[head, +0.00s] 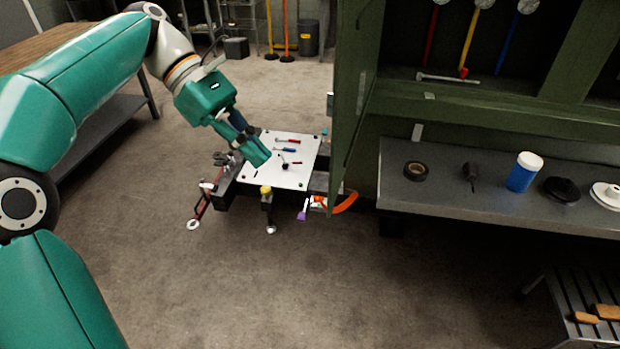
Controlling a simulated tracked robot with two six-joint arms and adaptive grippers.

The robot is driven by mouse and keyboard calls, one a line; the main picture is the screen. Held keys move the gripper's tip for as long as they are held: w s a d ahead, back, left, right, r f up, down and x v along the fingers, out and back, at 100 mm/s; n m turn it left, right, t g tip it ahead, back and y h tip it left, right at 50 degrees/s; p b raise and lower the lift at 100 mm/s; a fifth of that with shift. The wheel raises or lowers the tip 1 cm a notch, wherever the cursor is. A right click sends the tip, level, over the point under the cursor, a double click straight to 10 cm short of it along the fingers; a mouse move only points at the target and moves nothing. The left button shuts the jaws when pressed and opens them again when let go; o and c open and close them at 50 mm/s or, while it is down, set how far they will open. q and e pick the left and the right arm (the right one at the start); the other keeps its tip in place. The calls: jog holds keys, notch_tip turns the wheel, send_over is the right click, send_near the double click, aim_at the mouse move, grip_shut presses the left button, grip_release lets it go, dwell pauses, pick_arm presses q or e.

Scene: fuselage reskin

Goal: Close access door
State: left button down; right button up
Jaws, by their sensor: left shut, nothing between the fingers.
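The green access door (352,100) stands open, seen nearly edge-on, at the left side of the green fuselage structure (475,112). The opening to its right shows red, yellow and blue rods inside. My left gripper (259,158) is shut and empty. It points down and to the right, left of the door and apart from it in the picture. It overlaps the white board behind it. My right gripper is not in view.
A low cart with a white board (300,175) holding small tools stands left of the door. A grey shelf (470,205) under the opening carries tape (416,171) and a blue bottle (524,171). A wooden-topped bench (45,55) stands at left.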

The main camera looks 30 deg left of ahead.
pick_arm(q)
notch_tip(320, 180, up, 4)
jog(key=s+a+t, duration=0.1)
jog(key=s+t, duration=0.1)
jog(key=d+r+b+x, duration=0.1)
jog(key=x, duration=1.1)
jog(key=shift+d+y, duration=0.3)
jog(key=shift+d, duration=0.05)
jog(key=shift+w, duration=0.1)
